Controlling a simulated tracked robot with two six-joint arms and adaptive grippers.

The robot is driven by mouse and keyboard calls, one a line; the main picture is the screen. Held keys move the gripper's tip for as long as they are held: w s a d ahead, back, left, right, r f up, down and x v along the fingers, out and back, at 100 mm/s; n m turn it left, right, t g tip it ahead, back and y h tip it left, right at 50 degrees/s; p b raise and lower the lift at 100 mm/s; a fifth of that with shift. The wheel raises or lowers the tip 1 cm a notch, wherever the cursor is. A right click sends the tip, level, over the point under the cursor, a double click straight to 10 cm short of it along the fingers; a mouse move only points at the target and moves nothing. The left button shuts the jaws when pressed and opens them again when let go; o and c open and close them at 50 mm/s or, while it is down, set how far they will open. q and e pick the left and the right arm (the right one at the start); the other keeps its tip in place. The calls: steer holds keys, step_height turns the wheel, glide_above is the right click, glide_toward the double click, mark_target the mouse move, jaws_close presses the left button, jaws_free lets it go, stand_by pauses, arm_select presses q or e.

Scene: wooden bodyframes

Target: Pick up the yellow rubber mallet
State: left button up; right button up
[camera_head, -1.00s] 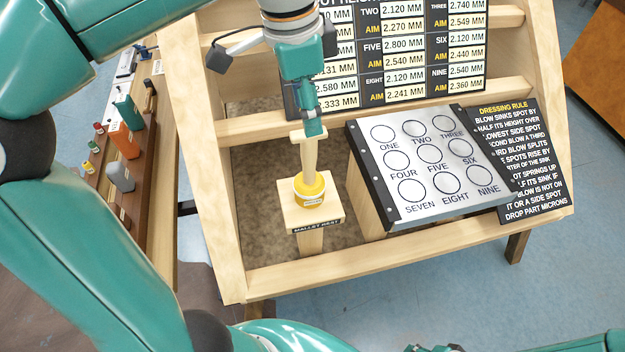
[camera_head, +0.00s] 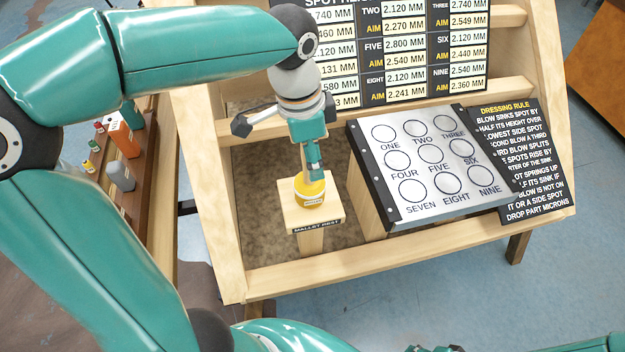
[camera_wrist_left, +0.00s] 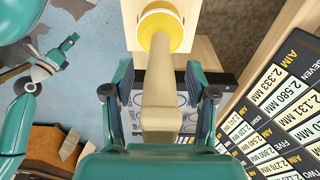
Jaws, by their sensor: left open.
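The yellow rubber mallet (camera_head: 309,191) stands head down on the wooden mallet rest (camera_head: 331,215), its pale handle pointing up. My left gripper (camera_head: 315,170) is above the head, around the upper handle, which it mostly hides in the head view. In the left wrist view the handle (camera_wrist_left: 161,95) lies between the two open fingers of my left gripper (camera_wrist_left: 161,98), with a gap on each side. The yellow head (camera_wrist_left: 160,55) shows beyond the fingertips. Of my right gripper only small parts show at the bottom edge of the head view (camera_head: 434,348); its jaws cannot be made out.
A metal plate with numbered circles (camera_head: 436,165) stands close right of the mallet. A board of measurements (camera_head: 400,50) is behind, and a black rule board (camera_head: 520,155) is at right. The wooden frame's front rail (camera_head: 400,252) runs in front. Bottles (camera_head: 122,175) stand at left.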

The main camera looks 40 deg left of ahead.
arm_select(q)
steer(key=shift+c, duration=0.3)
jaws_close()
steer(key=shift+r, duration=0.1)
